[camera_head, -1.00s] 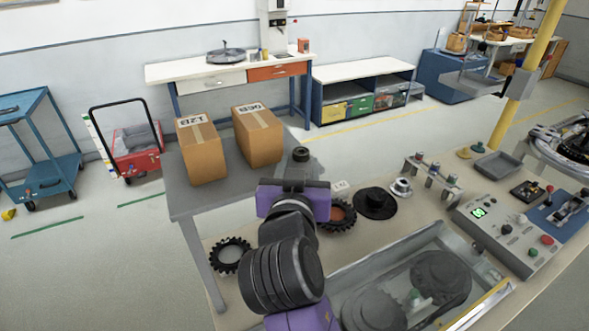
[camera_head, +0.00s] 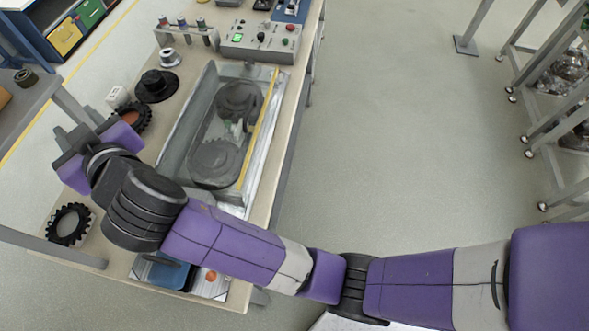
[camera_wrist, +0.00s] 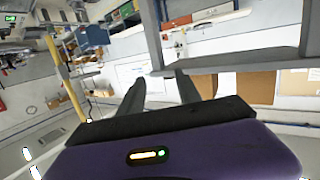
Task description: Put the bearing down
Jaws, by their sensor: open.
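A small dark ring-shaped part, apparently the bearing (camera_head: 25,76), sits on the grey side table (camera_head: 22,110) at the left of the head view. My gripper (camera_head: 68,138) is beside that table's edge, apart from the ring. In the wrist view my gripper (camera_wrist: 160,80) shows two dark fingers spread apart with nothing between them. The ring cannot be made out in the wrist view. In the head view the fingertips are small and partly blend with the dark table leg.
The workbench holds a black gear ring (camera_head: 70,224), a black flanged hub (camera_head: 156,86), a metal tray housing (camera_head: 201,105) with large gears, and a control box (camera_head: 262,42). Open floor (camera_head: 400,130) lies right of the bench. A metal rack (camera_head: 540,95) stands at far right.

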